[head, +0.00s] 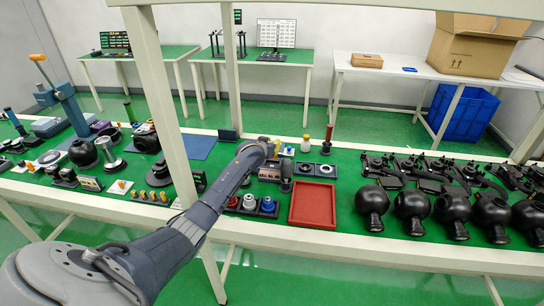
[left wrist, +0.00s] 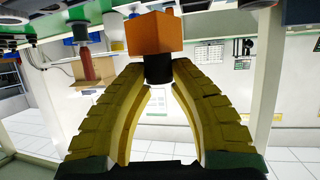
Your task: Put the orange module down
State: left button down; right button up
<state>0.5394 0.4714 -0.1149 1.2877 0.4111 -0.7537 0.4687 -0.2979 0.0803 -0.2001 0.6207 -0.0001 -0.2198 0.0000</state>
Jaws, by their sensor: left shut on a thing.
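The orange module (left wrist: 154,33) is a block with a black round stem below it, clear in the left wrist view. The yellow fingers of my left gripper (left wrist: 159,75) are closed on the black stem. In the head view my left gripper (head: 273,148) is over the middle of the green bench, behind the red tray; the module is too small and covered there to make out surely. My right gripper is in neither view.
An empty red tray (head: 313,205) lies near the bench's front edge. Left of it stands a row of round knobs (head: 249,203). Several black spherical housings (head: 411,205) line the right side. A pale upright post (head: 168,110) stands left of my arm.

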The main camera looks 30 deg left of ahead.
pick_arm(q)
jog(key=shift+f, duration=3)
jog(key=shift+f, duration=0.1)
jog(key=c, duration=1.2)
grip_release()
jog(key=shift+v, duration=3.8)
